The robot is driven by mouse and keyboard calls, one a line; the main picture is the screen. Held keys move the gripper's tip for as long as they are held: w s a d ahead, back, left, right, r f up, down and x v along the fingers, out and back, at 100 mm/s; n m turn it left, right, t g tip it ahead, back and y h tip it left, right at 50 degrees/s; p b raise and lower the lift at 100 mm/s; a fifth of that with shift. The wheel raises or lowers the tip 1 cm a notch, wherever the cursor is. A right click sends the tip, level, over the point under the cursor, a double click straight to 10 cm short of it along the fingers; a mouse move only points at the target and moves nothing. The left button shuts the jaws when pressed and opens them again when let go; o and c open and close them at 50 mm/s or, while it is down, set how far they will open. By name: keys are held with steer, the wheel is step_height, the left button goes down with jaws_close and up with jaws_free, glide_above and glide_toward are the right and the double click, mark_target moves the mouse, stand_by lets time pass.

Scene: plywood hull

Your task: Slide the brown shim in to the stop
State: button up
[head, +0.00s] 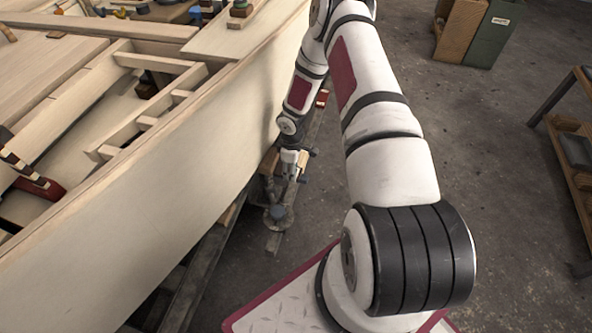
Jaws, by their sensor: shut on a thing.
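My gripper (287,178) is low beside the outer side of the plywood hull (190,165), at the end of my arm, which reaches out and bends back down. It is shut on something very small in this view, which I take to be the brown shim. The shim's outline cannot be made out there, and neither can its stop or how deep it sits. A brown wooden block (269,161) shows just left of my gripper, against the hull's lower side. I cannot tell whether it touches the gripper.
Dark timbers of a support (190,285) run under the hull. A brown and a green box (487,35) stand at the back right, and a bench (575,135) at the right edge. The floor between is clear. Clamps and tools lie on the hull.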

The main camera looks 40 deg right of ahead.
mark_target(281, 169)
steer(key=shift+w+a+b, duration=0.3)
steer(key=shift+w+a, duration=0.35)
steer(key=shift+w, duration=0.15)
steer(key=shift+w+a+b, duration=0.3)
steer(key=shift+w+a, duration=0.3)
steer(key=shift+w, duration=0.2)
steer(key=o, duration=1.1)
steer(key=shift+o, duration=1.2)
steer(key=shift+a, duration=0.15)
steer(key=shift+s+r+p, duration=0.1)
steer(key=shift+r+p, duration=0.35)
steer(key=shift+r, duration=0.15)
steer(key=shift+s+d+r+p, duration=0.25)
steer(key=shift+r+p, duration=0.2)
steer(key=shift+r, duration=0.2)
steer(key=shift+s+d+r+p, duration=0.25)
steer(key=shift+r+p, duration=0.25)
steer(key=shift+r, duration=0.1)
steer(key=shift+s+d+r+p, duration=0.25)
steer(key=shift+r+p, duration=0.2)
steer(key=shift+r, duration=0.2)
